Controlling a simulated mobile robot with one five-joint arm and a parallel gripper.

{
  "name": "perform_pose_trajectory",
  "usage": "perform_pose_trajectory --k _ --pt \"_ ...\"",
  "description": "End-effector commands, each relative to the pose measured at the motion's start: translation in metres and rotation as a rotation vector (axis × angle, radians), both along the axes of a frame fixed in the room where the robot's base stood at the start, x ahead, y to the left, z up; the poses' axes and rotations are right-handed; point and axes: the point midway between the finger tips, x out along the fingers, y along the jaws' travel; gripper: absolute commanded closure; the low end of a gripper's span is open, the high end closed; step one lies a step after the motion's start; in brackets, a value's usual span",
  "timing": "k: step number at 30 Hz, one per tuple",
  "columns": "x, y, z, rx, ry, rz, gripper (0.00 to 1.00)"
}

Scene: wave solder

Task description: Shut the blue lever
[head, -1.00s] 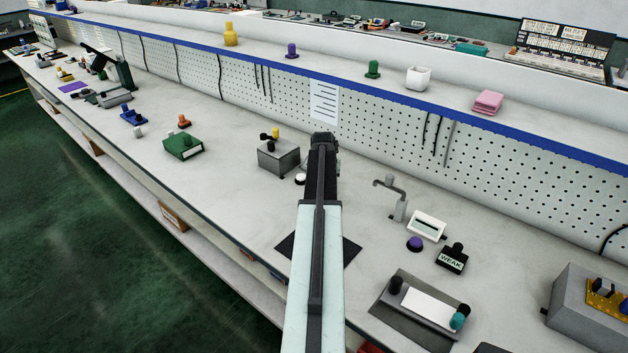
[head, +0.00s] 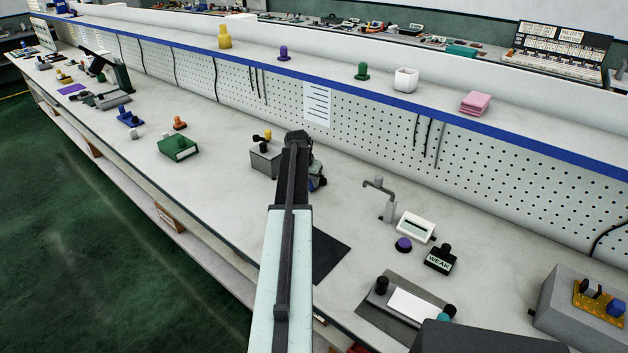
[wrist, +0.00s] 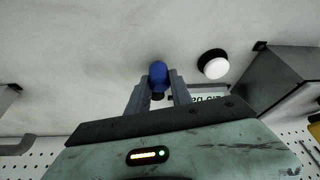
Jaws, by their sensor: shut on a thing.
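The blue lever's rounded knob (wrist: 158,74) sits between the two fingertips of my gripper (wrist: 158,84) in the wrist view. The fingers press on it from both sides. A dark stem shows just below the knob, and the lever's base is mostly hidden by my gripper. In the head view a small patch of blue (head: 321,183) shows beside the end of my arm, which hides most of my gripper and the lever there.
A white round button (wrist: 213,66) and a grey box (wrist: 285,75) are close on the right in the wrist view. In the head view a green box (head: 178,148) stands left, and a grey tap (head: 385,200) and a purple knob (head: 403,244) stand right.

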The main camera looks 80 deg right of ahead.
Motion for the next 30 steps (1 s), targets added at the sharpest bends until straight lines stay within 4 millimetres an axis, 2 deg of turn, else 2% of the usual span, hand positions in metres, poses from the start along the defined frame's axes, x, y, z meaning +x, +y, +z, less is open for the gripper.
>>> perform_pose_trajectory --k 2,3,5,6,17,20,30 --pt "0.003 0.000 0.000 0.004 -0.011 0.000 1.00" --pt "0.001 0.000 0.000 0.004 -0.011 -0.003 0.71" --pt "-0.001 -0.001 0.000 0.003 -0.010 -0.005 0.54" --pt "-0.003 -0.002 0.000 0.003 -0.010 -0.007 0.52" --pt "-0.010 -0.003 0.004 0.001 -0.006 -0.014 0.52" --pt "-0.011 0.000 0.016 0.001 -0.006 -0.014 0.52" --pt "-0.008 0.023 0.072 0.002 -0.008 -0.012 0.52"
